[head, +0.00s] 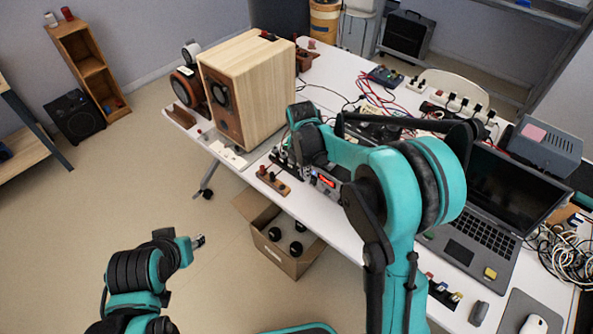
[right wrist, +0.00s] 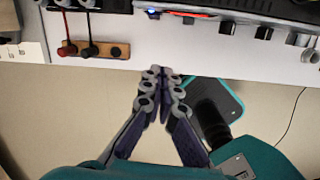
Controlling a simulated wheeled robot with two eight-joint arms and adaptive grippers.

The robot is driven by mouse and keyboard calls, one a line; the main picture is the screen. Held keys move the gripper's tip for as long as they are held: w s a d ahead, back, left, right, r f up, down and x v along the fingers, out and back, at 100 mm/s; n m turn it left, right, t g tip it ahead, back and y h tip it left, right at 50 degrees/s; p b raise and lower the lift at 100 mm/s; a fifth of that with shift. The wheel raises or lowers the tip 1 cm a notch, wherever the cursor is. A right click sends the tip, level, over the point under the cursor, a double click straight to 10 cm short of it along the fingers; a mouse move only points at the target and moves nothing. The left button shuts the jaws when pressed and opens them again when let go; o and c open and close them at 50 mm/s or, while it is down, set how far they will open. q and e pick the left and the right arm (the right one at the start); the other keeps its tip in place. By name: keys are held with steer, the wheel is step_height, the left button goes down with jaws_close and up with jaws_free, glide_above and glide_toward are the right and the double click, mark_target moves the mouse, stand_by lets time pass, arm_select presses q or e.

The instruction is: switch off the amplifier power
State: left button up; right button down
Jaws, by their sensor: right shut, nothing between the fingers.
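The amplifier (right wrist: 210,17) has a red-lit display, a small blue light (right wrist: 153,13) and several knobs along its front, at the top of the right wrist view. In the head view the amplifier (head: 326,180) is partly hidden by my right arm. My right gripper (right wrist: 160,73) is shut and empty. In the right wrist view its fingertips appear below the blue light and the table's front edge, apart from the amplifier. My left gripper (head: 198,241) is at the lower left of the head view, away from the table; its jaw opening is unclear.
A wooden speaker (head: 245,85) stands on the white table. A small wooden terminal block (head: 273,181) with plugs lies left of the amplifier. A laptop (head: 490,200) and cables are at right. An open cardboard box (head: 285,250) sits on the floor below the edge.

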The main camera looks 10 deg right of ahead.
mark_target(313, 180)
arm_select(q)
steer(key=shift+w+a+r, duration=0.25)
steer(key=shift+a+r, duration=0.05)
steer(key=shift+a, duration=0.05)
arm_select(e)
steer(key=shift+w+a+f+n, duration=0.55)
steer(key=shift+w+f+n, duration=0.1)
steer(key=shift+w+n, duration=0.2)
steer(key=f+b, duration=0.1)
steer(key=f, duration=0.2)
steer(key=f+b, duration=0.1)
steer(key=f, duration=0.3)
steer(key=f+b, duration=0.1)
steer(key=f, duration=0.2)
steer(key=shift+w+d+f+b, duration=0.2)
steer(key=shift+w+d+b, duration=0.1)
steer(key=shift+w+d, duration=0.1)
steer(key=shift+w+d+b, duration=0.3)
steer(key=shift+w+d, duration=0.45)
steer(key=shift+d, duration=0.3)
arm_select(q)
steer(key=shift+f, duration=2.3)
arm_select(e)
steer(key=shift+w+d, duration=0.4)
steer(key=shift+d, duration=0.1)
